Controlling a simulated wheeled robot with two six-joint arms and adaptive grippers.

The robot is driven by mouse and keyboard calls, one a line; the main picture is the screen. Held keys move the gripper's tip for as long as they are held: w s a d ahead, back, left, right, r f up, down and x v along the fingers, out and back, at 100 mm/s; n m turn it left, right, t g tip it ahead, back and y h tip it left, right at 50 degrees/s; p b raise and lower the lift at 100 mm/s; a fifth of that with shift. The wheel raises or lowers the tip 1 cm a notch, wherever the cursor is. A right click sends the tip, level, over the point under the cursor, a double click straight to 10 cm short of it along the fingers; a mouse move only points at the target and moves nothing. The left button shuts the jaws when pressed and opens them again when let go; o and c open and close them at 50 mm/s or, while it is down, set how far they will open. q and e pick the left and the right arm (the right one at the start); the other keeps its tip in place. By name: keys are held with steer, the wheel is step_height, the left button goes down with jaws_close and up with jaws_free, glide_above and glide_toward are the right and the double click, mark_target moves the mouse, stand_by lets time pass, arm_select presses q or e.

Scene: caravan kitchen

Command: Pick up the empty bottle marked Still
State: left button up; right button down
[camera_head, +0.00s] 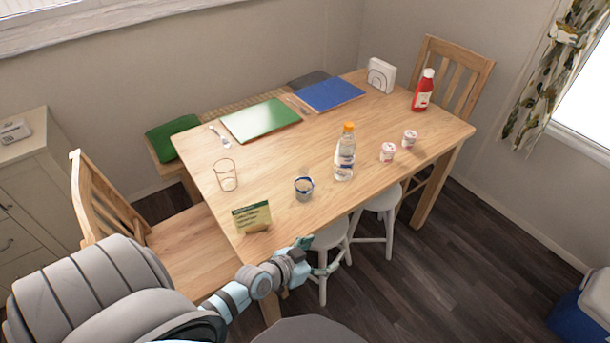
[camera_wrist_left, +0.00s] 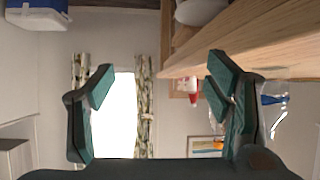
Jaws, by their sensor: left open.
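A clear bottle with an orange cap and a blue and white label (camera_head: 345,155) stands upright on the wooden table (camera_head: 285,150), near its front edge. The label's words are too small to read. My left gripper (camera_head: 328,262) is in front of the table edge, apart from the bottle. In the left wrist view its two fingers (camera_wrist_left: 160,85) are spread with nothing between them. A clear thing with blue on it (camera_wrist_left: 275,108) shows beside the right-hand finger there, partly hidden; I cannot tell which item it is. My right gripper is not in view.
A tumbler with a blue band (camera_head: 303,188), a card sign (camera_head: 252,217) and an empty glass (camera_head: 226,175) stand left of the bottle. Two small pots (camera_head: 388,152) and a red bottle (camera_head: 423,91) stand right. White stools (camera_head: 380,203) are below the front edge.

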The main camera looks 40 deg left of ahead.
arm_select(q)
steer(key=w+a+r+n+t+y, duration=0.1)
steer(key=w+a+r+t, duration=0.3)
steer(key=r, duration=0.3)
step_height(320, 180, up, 6)
steer(key=n+t+y, duration=0.2)
steer(key=n+y, duration=0.2)
steer(key=y, duration=0.2)
glide_above(300, 184)
steer(key=v, duration=0.4)
steer(key=f+b, duration=0.8)
steer(key=shift+s+d, duration=0.2)
steer(key=shift+s, duration=0.1)
steer(key=b+x, duration=0.2)
steer(key=x, duration=0.5)
steer(key=shift+w+a+r, duration=0.1)
steer(key=shift+w+a, duration=0.05)
steer(key=shift+w, duration=0.05)
steer(key=shift+w+r, duration=0.1)
steer(key=shift+w, duration=0.1)
steer(key=shift+s+r, duration=0.1)
steer(key=shift+r, duration=0.1)
steer(key=shift+c, duration=0.3)
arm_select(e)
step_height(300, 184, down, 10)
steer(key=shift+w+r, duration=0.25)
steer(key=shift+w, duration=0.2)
arm_select(q)
steer(key=c, duration=0.8)
